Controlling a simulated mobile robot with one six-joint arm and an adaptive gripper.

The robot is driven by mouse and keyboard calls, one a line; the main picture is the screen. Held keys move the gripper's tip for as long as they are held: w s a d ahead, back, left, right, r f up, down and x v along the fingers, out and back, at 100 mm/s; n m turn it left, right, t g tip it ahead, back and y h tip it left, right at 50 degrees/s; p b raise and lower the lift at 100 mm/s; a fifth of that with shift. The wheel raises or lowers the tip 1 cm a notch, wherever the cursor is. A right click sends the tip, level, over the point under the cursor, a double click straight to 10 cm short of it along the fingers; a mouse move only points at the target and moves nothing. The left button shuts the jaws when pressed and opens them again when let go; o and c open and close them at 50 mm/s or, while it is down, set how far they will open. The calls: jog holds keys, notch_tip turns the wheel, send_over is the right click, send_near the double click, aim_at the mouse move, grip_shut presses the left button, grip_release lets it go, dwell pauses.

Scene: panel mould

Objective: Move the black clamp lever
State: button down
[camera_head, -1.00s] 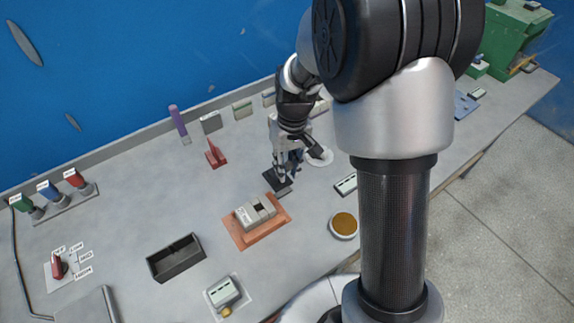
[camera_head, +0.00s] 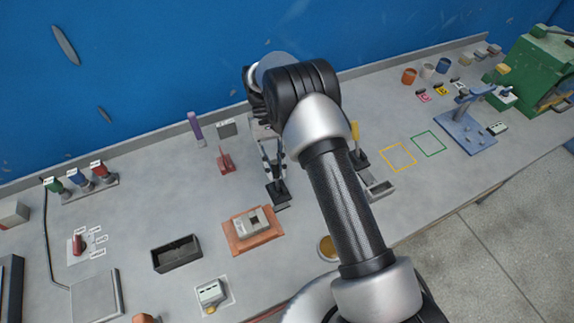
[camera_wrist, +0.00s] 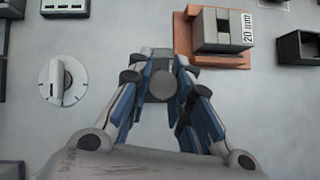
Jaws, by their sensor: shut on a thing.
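The black clamp lever (camera_head: 280,197) stands on the grey bench behind and right of the orange mat. Its dark base shows below my gripper (camera_head: 273,172). My gripper is shut on the upper part of the lever, which the fingers largely hide. In the wrist view my gripper (camera_wrist: 163,100) has its blue and grey fingers around a round grey end (camera_wrist: 163,85), which looks like the lever's top. The lever's exact tilt cannot be told.
A red lever (camera_head: 224,162) stands to the left, and a yellow-handled lever (camera_head: 355,133) to the right. The orange mat (camera_head: 236,243) carries a grey block (camera_head: 252,220). A black open box (camera_head: 177,254) lies front left. A white dial (camera_wrist: 62,80) shows in the wrist view.

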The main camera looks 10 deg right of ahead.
jog(key=shift+w+a+f+g+b, duration=0.2)
jog(key=shift+w+f+g+b, duration=0.05)
jog(key=shift+w+g+b, duration=0.4)
jog(key=c, duration=1.4)
grip_release()
jog(key=shift+c, duration=0.2)
jog(key=shift+r, duration=0.1)
notch_tip(320, 180, up, 10)
